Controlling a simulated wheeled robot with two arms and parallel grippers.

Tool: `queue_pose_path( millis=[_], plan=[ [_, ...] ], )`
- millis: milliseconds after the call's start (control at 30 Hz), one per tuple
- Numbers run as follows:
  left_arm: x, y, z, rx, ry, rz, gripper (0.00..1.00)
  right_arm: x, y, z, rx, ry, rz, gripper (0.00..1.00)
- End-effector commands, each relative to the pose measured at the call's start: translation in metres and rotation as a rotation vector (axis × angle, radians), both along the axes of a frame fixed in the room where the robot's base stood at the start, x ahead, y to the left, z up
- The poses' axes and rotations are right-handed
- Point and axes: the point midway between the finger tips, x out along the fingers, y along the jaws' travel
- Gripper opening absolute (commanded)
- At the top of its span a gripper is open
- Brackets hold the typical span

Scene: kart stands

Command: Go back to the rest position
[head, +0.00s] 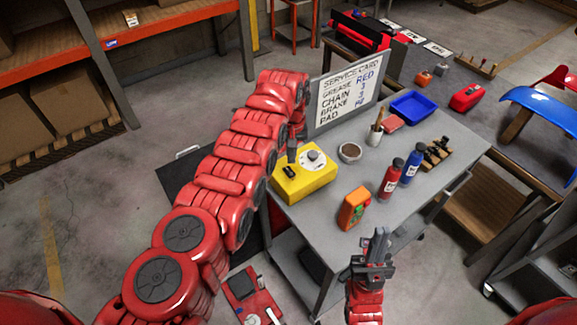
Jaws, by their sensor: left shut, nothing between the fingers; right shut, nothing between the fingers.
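My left arm reaches from the lower left up to the back left of the grey cart (330,200). Its gripper (292,154) points down at the cart's left edge, just behind a yellow box with a white dial (305,182). It looks shut and empty, though the arm hides part of it. I cannot tell whether it touches the box. My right gripper (379,240) points up at the cart's front edge, shut and empty, to the right of an orange device with a green face (353,208).
The cart also holds a service card board (346,93), a round bowl (349,153), a red bottle (390,180), a blue bottle (412,166) and a blue tray (414,105). Orange shelving (160,45) stands back left. A red board with tools (252,296) lies low in front.

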Motion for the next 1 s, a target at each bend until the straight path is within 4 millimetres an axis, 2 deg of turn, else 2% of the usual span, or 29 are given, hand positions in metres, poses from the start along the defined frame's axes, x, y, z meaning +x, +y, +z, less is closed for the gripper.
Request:
queue_pose_path(
  millis=[33,167,700,767,867,900,1000],
  plan=[
    [0.000,0.000,0.008,0.000,0.000,0.000,0.00,0.000,0.000,0.007,0.000,0.000,0.000,0.00],
    [0.000,0.000,0.015,0.001,0.002,0.000,0.00,0.000,0.000,0.011,0.000,0.000,0.000,0.00],
    [0.003,0.000,0.010,-0.005,-0.014,0.000,0.00,0.000,0.000,0.010,0.000,0.000,0.000,0.00],
    [0.012,-0.001,0.002,-0.019,-0.051,-0.001,0.00,0.000,0.000,0.010,0.000,0.000,0.000,0.00],
    [0.041,-0.002,-0.024,-0.063,-0.183,-0.002,0.00,0.000,0.000,0.010,0.000,0.000,0.000,0.00],
    [0.056,-0.001,-0.037,-0.086,-0.258,-0.004,0.00,0.000,0.000,0.010,0.000,0.000,0.000,0.00],
    [0.097,0.005,-0.059,-0.142,-0.497,-0.004,0.00,0.000,0.000,0.010,0.000,0.000,0.000,0.00]
  ],
)
